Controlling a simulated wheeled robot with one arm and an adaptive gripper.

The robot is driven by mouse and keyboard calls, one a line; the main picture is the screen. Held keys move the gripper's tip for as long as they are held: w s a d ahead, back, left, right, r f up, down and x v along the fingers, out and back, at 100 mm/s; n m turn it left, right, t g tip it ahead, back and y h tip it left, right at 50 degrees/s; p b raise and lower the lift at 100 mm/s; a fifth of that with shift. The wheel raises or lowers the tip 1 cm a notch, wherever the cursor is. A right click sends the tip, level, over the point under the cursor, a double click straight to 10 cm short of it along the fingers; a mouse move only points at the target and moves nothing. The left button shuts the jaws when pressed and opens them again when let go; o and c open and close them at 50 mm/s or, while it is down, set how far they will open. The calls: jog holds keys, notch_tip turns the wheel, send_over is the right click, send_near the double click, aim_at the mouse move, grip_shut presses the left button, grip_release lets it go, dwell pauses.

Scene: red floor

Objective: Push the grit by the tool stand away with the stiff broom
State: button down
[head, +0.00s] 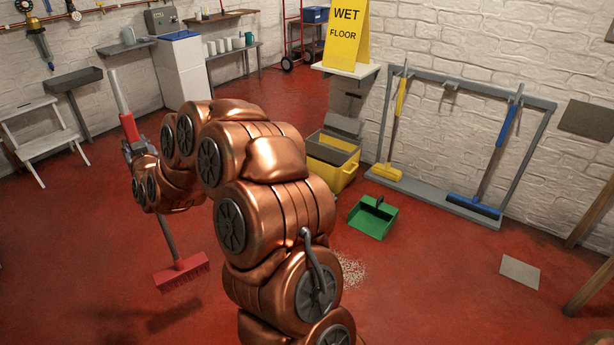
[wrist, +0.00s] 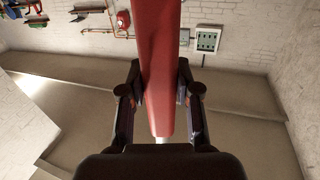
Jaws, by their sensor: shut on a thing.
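My gripper (head: 138,148) is shut on the red grip of the red broom. Its grey handle runs down to a red bristle head (head: 181,272), which is at or just above the red floor, left of my arm. In the wrist view the red grip (wrist: 160,70) stands between the two dark fingers of my gripper (wrist: 160,100). The pale grit (head: 350,270) lies on the floor to the right of my arm, partly hidden by it. The tool stand (head: 450,78) stands against the white brick wall, holding a yellow broom (head: 387,171) and a blue broom (head: 473,206).
A green dustpan (head: 372,218) lies between the grit and the tool stand. A yellow mop bucket (head: 334,160) stands behind my arm, under a shelf with a yellow wet-floor sign (head: 346,35). A grey flat plate (head: 520,272) lies at right. A grey step stool (head: 45,140) stands at left.

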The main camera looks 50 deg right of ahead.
jog(key=s+d+f+m+g+h+b, duration=0.2)
jog(key=s+d+f+m+h, duration=0.15)
jog(key=d, duration=0.55)
jog(key=s+d+f+m+g+h+b, duration=0.2)
jog(key=s+d+f+h+b, duration=0.15)
jog(key=d, duration=0.55)
jog(key=s+d+f+m+g+h+b, duration=0.2)
jog(key=s+d+f+h, duration=0.15)
jog(key=d, duration=0.65)
jog(key=s+d+f+m+g+h+b, duration=0.25)
jog(key=s+d+f+g, duration=0.25)
jog(key=s+d, duration=0.45)
jog(key=s+d+f+m+g+h+b, duration=0.1)
jog(key=s+d+f+m+g+b, duration=0.35)
jog(key=s+d, duration=0.45)
notch_tip(320, 180, down, 7)
jog(key=s+a+g+b, duration=0.1)
jog(key=b, duration=0.3)
jog(key=shift+a+r, duration=0.15)
jog(key=shift+a, duration=0.05)
jog(key=shift+s+f, duration=0.1)
jog(key=shift+f, duration=0.45)
jog(key=shift+d, duration=0.1)
